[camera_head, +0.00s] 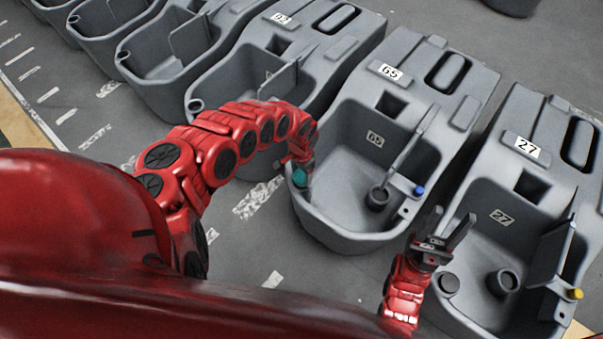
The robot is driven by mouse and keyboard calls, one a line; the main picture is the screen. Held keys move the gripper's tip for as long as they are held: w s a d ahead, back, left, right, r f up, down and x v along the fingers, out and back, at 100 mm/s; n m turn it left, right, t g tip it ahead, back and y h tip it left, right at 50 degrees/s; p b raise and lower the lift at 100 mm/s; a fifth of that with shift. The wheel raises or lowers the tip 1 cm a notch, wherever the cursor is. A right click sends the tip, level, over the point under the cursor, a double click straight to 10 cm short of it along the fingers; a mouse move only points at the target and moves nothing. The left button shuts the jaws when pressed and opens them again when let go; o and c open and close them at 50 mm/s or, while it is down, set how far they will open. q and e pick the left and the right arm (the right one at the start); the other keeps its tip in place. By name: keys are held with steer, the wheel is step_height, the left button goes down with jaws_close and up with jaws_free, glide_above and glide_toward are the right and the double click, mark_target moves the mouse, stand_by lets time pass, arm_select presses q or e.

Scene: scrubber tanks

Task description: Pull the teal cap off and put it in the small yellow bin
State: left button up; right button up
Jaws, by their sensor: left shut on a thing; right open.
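The teal cap (300,178) is at the left front rim of the grey tank labelled 65 (345,240). My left gripper (301,168) is shut on the teal cap; its fingers are small and partly hidden by my wrist. I cannot tell whether the cap is still seated on the rim. My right gripper (441,238) is open and empty, between tank 65 and the grey tank labelled 27 (540,200). No small yellow bin shows in this view.
Tank 65 has a blue cap (418,191) on its right side. Tank 27 has a yellow cap (575,294) and a dark round cap (449,283). More grey tanks (160,60) stand in a row to the left. The floor (240,260) in front is clear.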

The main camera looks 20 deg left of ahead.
mark_target(302, 176)
arm_select(q)
step_height(302, 176, up, 6)
steer(key=p, duration=0.5)
steer(key=shift+r+p, duration=0.1)
steer(key=shift+p, duration=0.3)
